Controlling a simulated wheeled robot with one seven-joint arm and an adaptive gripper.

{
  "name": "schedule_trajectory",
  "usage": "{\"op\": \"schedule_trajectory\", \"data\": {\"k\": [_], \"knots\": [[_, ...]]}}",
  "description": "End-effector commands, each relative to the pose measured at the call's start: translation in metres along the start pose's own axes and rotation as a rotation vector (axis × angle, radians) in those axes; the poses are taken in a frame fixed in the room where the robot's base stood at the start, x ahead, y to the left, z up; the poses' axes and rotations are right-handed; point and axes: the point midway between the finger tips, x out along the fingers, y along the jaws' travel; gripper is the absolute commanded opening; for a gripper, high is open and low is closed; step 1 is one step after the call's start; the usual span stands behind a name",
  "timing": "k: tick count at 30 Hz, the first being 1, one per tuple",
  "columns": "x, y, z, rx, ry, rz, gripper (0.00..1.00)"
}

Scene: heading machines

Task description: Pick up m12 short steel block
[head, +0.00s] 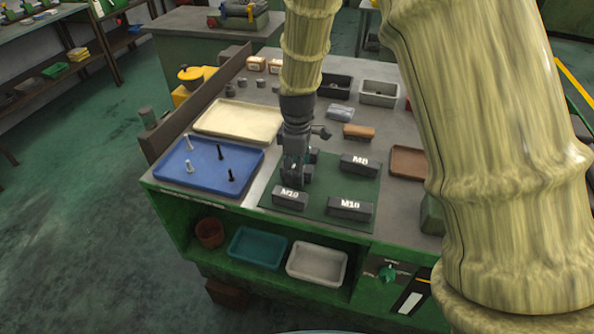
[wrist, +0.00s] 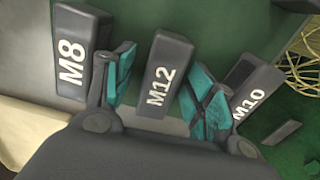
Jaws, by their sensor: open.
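The M12 block (wrist: 164,78) is a dark grey block with a white label, seen in the wrist view in the middle, between the two teal-padded fingers of my open gripper (wrist: 163,88). A gap shows on each side, and I cannot tell whether a finger touches it. In the head view my gripper (head: 297,172) points down over the left part of the green mat (head: 325,186) and mostly hides this block.
A blue tray (head: 205,180) with bolts and a cream tray (head: 240,120) stand left.

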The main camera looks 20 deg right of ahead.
Motion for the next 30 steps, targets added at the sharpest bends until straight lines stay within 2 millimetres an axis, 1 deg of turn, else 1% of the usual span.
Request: {"op": "schedule_trajectory", "data": {"k": [2,3,12,23,26,30], "knots": [[0.000,0.000,0.000,0.000,0.000,0.000,0.55],[0.000,0.000,0.000,0.000,0.000,0.000,0.54],[0.000,0.000,0.000,0.000,0.000,0.000,0.00],[-0.003,0.000,0.000,0.000,0.001,0.001,0.00],[-0.008,0.001,-0.001,0.001,0.001,0.001,0.00],[-0.024,0.001,-0.001,-0.001,0.002,0.003,0.00]]}}
